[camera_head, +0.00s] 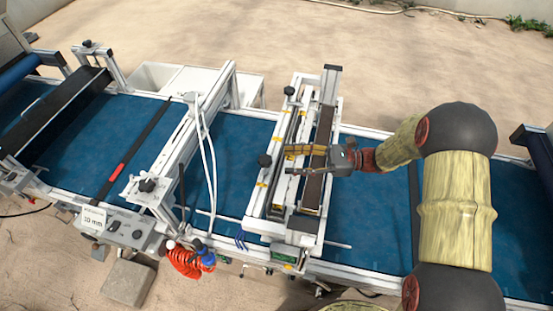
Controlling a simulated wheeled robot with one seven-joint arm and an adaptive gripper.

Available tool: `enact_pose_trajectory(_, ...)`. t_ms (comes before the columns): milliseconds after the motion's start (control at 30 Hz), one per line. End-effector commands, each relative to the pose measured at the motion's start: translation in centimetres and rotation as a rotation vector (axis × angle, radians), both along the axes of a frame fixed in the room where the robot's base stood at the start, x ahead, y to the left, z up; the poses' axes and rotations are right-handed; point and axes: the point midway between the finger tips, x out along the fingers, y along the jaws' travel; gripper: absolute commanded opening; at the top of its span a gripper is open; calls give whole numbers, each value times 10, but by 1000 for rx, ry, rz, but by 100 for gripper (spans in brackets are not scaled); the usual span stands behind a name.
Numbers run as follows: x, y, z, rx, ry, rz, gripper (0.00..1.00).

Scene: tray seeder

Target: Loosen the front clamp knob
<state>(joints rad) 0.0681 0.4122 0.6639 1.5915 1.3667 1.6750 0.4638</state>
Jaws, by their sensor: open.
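Two black knobs sit on the white seeder frame (332,80) that crosses the belt. The nearer one, which looks like the front clamp knob (265,160), is on the left side of the frame. The rear knob (289,91) is farther back. My gripper (289,160) reaches in from the right, with its fingers pointing left over the dark seeder bar. It is open and empty. Its fingertips are just right of the nearer knob, with a small gap visible; their height relative to it is hard to judge.
A blue belt (235,145) runs beneath the frames. A left gantry carries another black knob (147,186) and white hoses (208,150). A control box with a "10 mm" label (94,217) and an orange-red coil (185,262) are at the front. White bins (190,80) stand behind.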

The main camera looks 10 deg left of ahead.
Motion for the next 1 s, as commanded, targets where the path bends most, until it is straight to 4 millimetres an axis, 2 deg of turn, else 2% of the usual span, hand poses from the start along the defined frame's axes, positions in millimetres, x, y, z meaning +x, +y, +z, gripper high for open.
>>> enact_pose_trajectory(100,4,-19,0,-1,-1,-3,49)
enact_pose_trajectory(300,6,-33,0,0,0,0,49)
enact_pose_trajectory(900,6,-34,0,0,-13,0,49)
enact_pose_trajectory(1000,5,-35,-17,-52,-64,4,49)
